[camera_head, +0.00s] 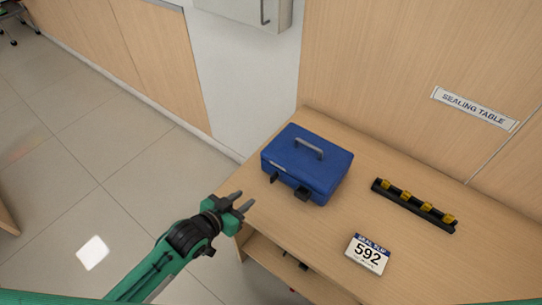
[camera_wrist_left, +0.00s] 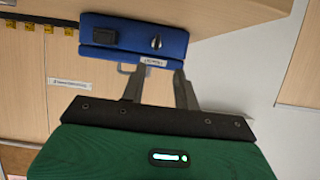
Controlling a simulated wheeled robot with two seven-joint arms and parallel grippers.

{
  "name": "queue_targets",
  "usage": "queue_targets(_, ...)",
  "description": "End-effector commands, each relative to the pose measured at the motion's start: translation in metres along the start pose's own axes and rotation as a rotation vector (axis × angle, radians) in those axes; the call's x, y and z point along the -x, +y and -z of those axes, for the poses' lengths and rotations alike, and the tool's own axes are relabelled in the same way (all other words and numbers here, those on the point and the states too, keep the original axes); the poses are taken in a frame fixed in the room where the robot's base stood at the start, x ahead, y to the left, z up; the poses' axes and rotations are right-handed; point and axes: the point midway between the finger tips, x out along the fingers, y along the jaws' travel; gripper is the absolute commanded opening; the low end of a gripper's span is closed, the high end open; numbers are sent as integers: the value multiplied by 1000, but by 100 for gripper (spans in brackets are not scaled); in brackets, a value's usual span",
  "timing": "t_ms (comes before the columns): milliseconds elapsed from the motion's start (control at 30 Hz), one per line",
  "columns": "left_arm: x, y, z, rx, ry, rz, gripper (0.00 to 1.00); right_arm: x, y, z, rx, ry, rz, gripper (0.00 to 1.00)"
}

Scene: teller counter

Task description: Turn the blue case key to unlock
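The blue case (camera_head: 310,160) stands closed on the wooden table, with a grey handle (camera_head: 309,146) on its lid. Its front has a small dark key (camera_head: 274,178) on the left and a black latch block (camera_head: 302,193) to the right. In the left wrist view the case (camera_wrist_left: 134,22) appears upside down, with the key (camera_wrist_left: 156,41) and a small label (camera_wrist_left: 153,62) near it. My left gripper (camera_head: 247,198) is open and empty, in front of the case and apart from the key. Its two fingers (camera_wrist_left: 158,85) point toward the case. My right gripper is not in view.
A black rack (camera_head: 413,206) with several yellow pieces lies right of the case. A "Sealing table" sign (camera_head: 474,108) is on the back panel. A shelf is below the tabletop.

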Motion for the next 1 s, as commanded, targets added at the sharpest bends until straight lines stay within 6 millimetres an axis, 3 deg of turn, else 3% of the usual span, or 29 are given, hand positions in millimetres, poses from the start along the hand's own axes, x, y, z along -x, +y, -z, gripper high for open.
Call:
queue_targets(167, -5, 5, 9, -1, 11, -11, 31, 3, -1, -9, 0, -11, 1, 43)
queue_targets(400, -45, 4, 10, -1, 11, -9, 31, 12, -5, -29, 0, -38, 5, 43)
queue_targets(700, -99, 4, 10, -2, 11, -8, 31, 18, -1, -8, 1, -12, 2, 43)
queue_targets(1000, -130, 5, 10, -2, 11, -9, 31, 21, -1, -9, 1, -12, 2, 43)
